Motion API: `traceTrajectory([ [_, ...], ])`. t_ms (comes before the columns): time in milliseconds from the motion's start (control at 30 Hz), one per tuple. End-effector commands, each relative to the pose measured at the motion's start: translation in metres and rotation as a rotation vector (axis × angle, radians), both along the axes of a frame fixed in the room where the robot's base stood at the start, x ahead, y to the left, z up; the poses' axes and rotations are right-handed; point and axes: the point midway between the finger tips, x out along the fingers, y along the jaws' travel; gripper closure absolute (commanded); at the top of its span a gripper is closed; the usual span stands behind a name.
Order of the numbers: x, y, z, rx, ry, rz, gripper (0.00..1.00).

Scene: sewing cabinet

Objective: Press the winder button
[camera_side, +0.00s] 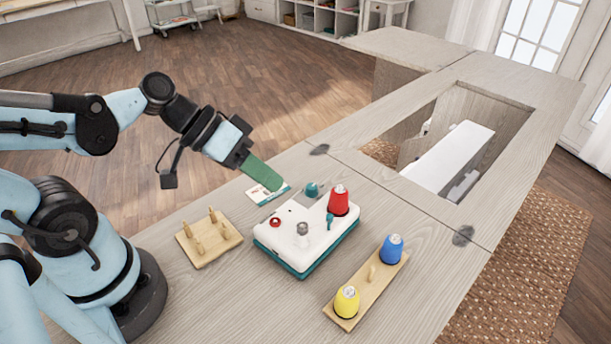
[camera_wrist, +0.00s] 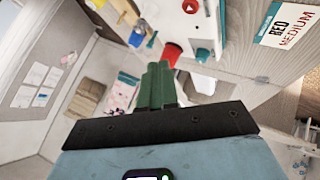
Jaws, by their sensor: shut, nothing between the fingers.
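The white winder (camera_side: 290,250) with a teal base sits on the grey wooden table. A round red button (camera_side: 275,222) is on its top, near the left corner; a red round button with a small triangle shows at the top edge of the wrist view (camera_wrist: 190,6). A red spool (camera_side: 338,200) stands on the winder's far right part; a red piece is also beyond the fingertips in the wrist view (camera_wrist: 172,52). My gripper (camera_side: 277,184) is shut and empty, its green fingers together above the table behind the winder. The fingers also show in the wrist view (camera_wrist: 158,70).
A teal knob (camera_side: 311,190) and a grey knob (camera_side: 302,228) stand up from the winder. A card (camera_side: 268,194) reading "RED MEDIUM" in the wrist view (camera_wrist: 288,28) lies behind it. A pegged board (camera_side: 208,250) is left; a rack (camera_side: 368,295) with blue and yellow spools is right.

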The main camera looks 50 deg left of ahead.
Motion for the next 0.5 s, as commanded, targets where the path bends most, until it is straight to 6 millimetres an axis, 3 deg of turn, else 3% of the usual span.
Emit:
traceTrajectory([
  [500,0.001,0.000,-0.039,0.000,0.000,0.000,1.00],
])
